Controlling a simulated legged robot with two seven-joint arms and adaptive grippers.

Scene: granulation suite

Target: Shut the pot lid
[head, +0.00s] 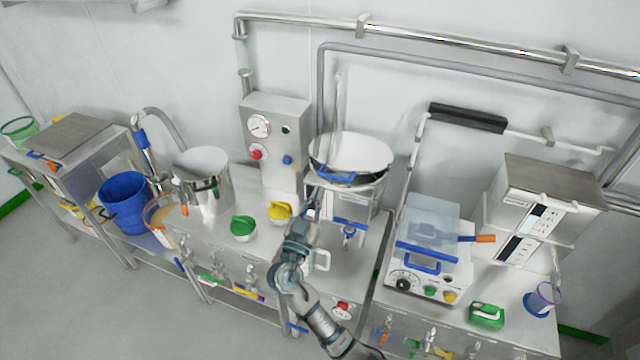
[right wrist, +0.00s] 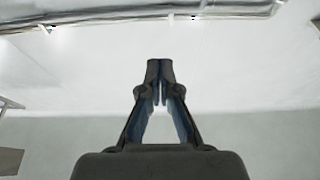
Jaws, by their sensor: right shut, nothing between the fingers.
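A round pot (head: 375,156) with a pale inside and a dark rim stands on a metal stand at the back middle in the head view. A blue handle (head: 336,178) is at its front. A thin upright piece (head: 337,105), seemingly the raised lid seen nearly edge-on, rises at the pot's back left. My right gripper (head: 314,195) is just in front of and below the pot's front left rim. Contact cannot be told. In the right wrist view the right gripper (right wrist: 160,68) is shut and empty, with pale wall behind it. My left gripper is not in view.
A control box (head: 275,125) with a gauge stands left of the pot. A steel pot (head: 204,180) and blue bucket (head: 124,205) are farther left. A clear-lidded device (head: 430,225) stands right. Pipes run along the wall.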

